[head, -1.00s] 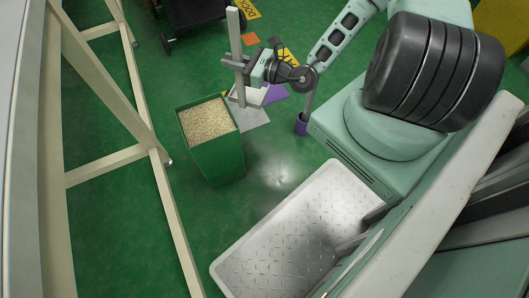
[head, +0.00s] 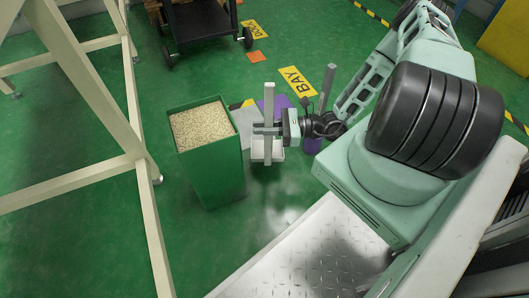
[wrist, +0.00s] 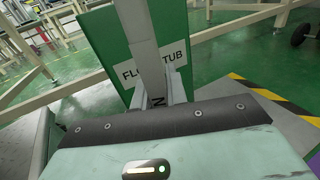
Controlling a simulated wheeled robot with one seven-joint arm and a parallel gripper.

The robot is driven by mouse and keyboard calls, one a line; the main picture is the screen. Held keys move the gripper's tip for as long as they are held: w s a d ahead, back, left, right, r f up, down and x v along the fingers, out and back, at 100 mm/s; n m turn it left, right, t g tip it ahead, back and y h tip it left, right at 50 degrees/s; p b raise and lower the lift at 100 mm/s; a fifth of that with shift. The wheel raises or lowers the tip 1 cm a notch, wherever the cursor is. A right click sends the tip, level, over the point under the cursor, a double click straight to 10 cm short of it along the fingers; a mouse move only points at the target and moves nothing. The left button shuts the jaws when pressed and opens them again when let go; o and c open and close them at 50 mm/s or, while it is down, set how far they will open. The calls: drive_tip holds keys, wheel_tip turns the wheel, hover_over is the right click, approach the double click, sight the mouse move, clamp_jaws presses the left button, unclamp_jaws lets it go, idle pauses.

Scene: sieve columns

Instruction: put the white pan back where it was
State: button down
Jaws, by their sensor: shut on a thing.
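The white pan (head: 263,152) hangs at the foot of a grey upright handle (head: 268,95), just right of the green tub (head: 213,170). My gripper (head: 272,129) is shut on that handle, above the pan. In the wrist view the handle (wrist: 140,35) rises upright in front of the tub's labelled side (wrist: 118,55); the pan itself is hard to make out there. A grey mat (head: 243,120) and a purple mat (head: 281,103) lie on the floor behind the pan. I cannot tell whether the pan touches the floor.
The tub is full of pale grains. A cream frame (head: 140,150) is at left and a black cart (head: 200,22) at the back. Green floor is open between tub and frame.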

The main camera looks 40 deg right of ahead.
wheel_tip(320, 180, down, 7)
drive_tip(key=b, duration=0.4)
drive_tip(key=shift+f, duration=0.25)
drive_tip(key=c, duration=1.4)
unclamp_jaws()
drive_tip(key=shift+f, duration=0.1)
drive_tip(key=p+v, duration=0.4)
drive_tip(key=v, duration=0.8)
